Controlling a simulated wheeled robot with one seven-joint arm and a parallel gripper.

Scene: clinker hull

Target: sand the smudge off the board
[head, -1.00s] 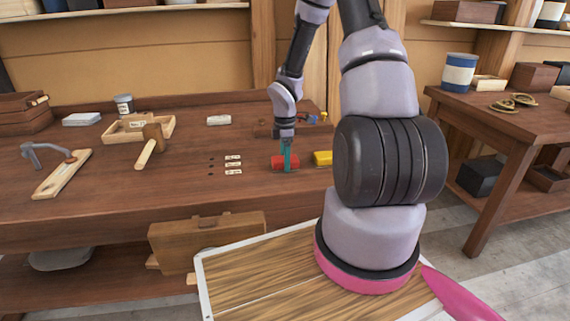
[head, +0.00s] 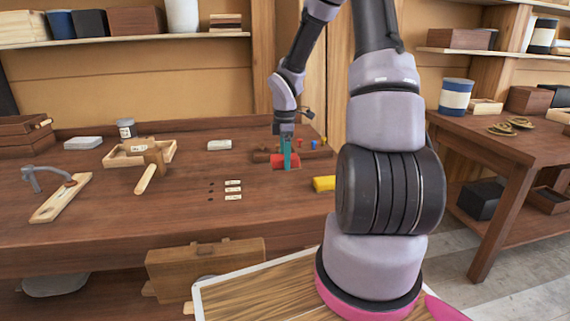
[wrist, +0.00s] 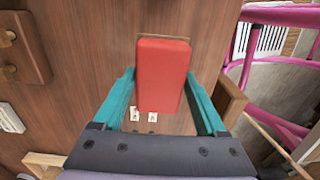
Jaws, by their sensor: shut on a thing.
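My gripper (head: 286,160), with teal fingers, is shut on a red block (head: 276,161) over the back right part of the workbench (head: 120,225). In the wrist view the red block (wrist: 162,75) sits between the two fingers (wrist: 160,105), with a thin tan edge at its far end. I cannot tell how high it is above the bench. A pale board (head: 58,204) with a grey clamp lies at the bench's left. No smudge can be made out on it.
A yellow block (head: 324,183) lies right of the red one. A mallet (head: 146,178) leans on an open wooden tray (head: 116,158). White labels (head: 233,189) lie mid-bench. A low wooden rack (head: 262,155) stands behind my gripper. The front middle of the bench is clear.

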